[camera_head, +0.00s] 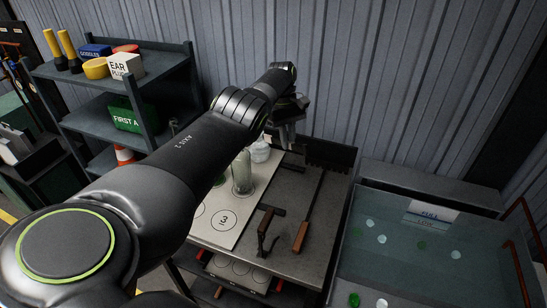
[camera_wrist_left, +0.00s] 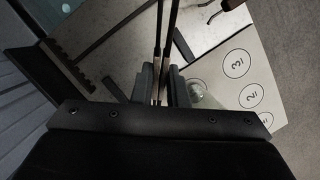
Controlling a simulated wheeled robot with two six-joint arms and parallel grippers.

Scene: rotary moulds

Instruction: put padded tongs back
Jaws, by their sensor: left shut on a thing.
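My left gripper (camera_head: 285,130) is over the far end of the bench, beside the white mat. In the left wrist view my left gripper (camera_wrist_left: 163,85) is shut on the padded tongs (camera_wrist_left: 173,25), whose two thin dark arms run from between the fingers out of the top of the picture. In the head view I cannot make out the tongs, and my arm hides part of the bench. My right gripper is not in view.
The white mat (camera_head: 211,226) with numbered circles bears clear glass pieces (camera_head: 242,172). A long rod with a wooden handle (camera_head: 300,236) and a shorter wooden-handled tool (camera_head: 264,232) lie on the bench. A water tank (camera_head: 380,275) stands right; a shelf (camera_head: 90,120) stands left.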

